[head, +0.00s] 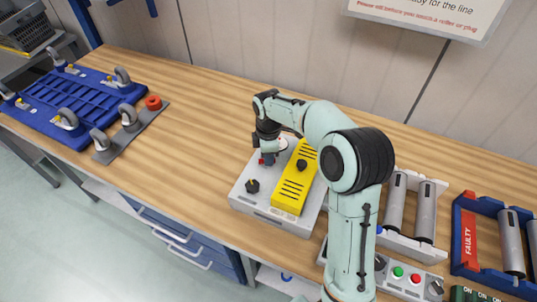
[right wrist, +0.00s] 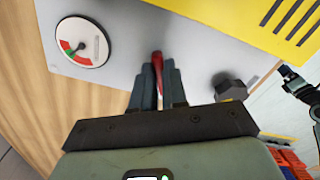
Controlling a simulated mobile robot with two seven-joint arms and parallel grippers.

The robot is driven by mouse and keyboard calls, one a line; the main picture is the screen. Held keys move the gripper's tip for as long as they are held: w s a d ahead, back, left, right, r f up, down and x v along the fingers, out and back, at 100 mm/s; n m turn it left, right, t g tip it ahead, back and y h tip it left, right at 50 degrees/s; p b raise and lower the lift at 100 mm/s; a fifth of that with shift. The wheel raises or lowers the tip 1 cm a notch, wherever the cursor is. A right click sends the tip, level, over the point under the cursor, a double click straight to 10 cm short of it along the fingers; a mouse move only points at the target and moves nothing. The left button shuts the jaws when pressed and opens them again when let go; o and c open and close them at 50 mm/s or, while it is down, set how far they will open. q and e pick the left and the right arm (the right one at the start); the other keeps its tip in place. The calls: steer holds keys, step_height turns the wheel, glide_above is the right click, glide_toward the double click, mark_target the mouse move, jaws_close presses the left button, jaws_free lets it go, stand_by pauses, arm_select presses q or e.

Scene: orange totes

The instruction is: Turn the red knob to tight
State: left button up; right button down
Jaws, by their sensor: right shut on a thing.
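The red knob (right wrist: 157,62) shows as a thin red strip between the fingers of my right gripper (right wrist: 158,78) in the right wrist view. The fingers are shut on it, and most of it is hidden. In the head view, my right gripper (head: 268,158) points down at the left side of the grey box (head: 280,217), with a bit of red beside the fingers. A round gauge (right wrist: 82,42) with red and green bands is on the box beside the knob. No tight mark is legible.
A yellow slotted block (head: 294,186) and a black knob (head: 252,186) are on the box. A roller stand (head: 425,238), a button panel (head: 405,283) and a blue tray marked FAULTY (head: 468,235) stand to the right.

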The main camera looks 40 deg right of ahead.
arm_select(q)
steer(key=shift+w+r, duration=0.2)
steer(key=shift+r, duration=0.05)
arm_select(e)
steer(key=m, duration=0.5)
steer(key=shift+s+a+m, duration=0.1)
steer(key=shift+m, duration=0.3)
steer(key=c, duration=1.2)
jaws_free()
steer(key=shift+o, duration=0.2)
steer(key=shift+r, duration=0.15)
arm_select(q)
steer(key=shift+w+r+p, duration=1.05)
steer(key=shift+w+r, duration=0.1)
steer(key=shift+w, duration=0.1)
arm_select(e)
step_height(320, 180, up, 13)
